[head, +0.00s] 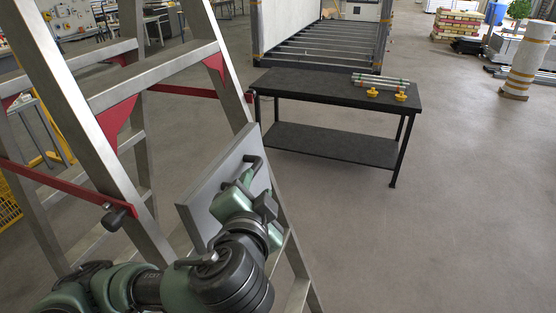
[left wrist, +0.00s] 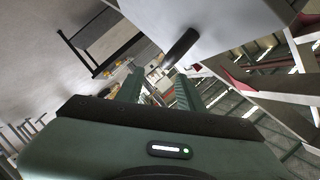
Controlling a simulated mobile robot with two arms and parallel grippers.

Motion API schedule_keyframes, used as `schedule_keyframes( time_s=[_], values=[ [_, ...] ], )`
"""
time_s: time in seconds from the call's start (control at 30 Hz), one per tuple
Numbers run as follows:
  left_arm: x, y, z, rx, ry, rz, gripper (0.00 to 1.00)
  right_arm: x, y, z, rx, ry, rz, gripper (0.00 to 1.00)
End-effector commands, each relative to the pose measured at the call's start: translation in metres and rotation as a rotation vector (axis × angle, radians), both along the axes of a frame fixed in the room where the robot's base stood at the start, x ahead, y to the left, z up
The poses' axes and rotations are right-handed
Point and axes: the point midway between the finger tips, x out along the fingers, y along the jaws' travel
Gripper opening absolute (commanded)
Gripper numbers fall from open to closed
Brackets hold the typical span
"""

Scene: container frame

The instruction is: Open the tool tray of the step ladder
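The step ladder (head: 165,68) stands at the left of the head view, metal with red brackets. Its tool tray (head: 206,192) is a flat grey panel, steeply tilted at the ladder's side. A dark bar handle (head: 253,160) sticks out from the tray's face. In the left wrist view the tray (left wrist: 205,18) fills the top, with the handle (left wrist: 181,47) projecting from it. My left gripper (head: 247,180) is close to the handle; its fingers (left wrist: 158,84) are apart, with no object visibly held between them. Whether a finger touches the handle cannot be told. My right gripper is out of view.
A black table (head: 320,88) with rods (head: 380,80) and yellow knobs (head: 373,92) stands beyond the ladder. The floor (head: 440,220) to the right is clear.

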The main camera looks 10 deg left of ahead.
Motion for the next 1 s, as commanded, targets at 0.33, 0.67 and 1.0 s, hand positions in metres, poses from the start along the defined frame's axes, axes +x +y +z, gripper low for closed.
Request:
schedule_keyframes(
  time_s=[0.33,0.67,1.0],
  values=[
    [0.047,0.008,-0.009,-0.004,0.002,0.009,0.38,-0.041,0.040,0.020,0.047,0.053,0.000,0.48],
    [0.073,0.010,-0.019,-0.006,0.000,0.005,0.38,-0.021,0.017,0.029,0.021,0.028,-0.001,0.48],
    [0.074,0.010,-0.020,-0.006,0.001,0.004,0.04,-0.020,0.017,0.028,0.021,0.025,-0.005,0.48]
  ],
)
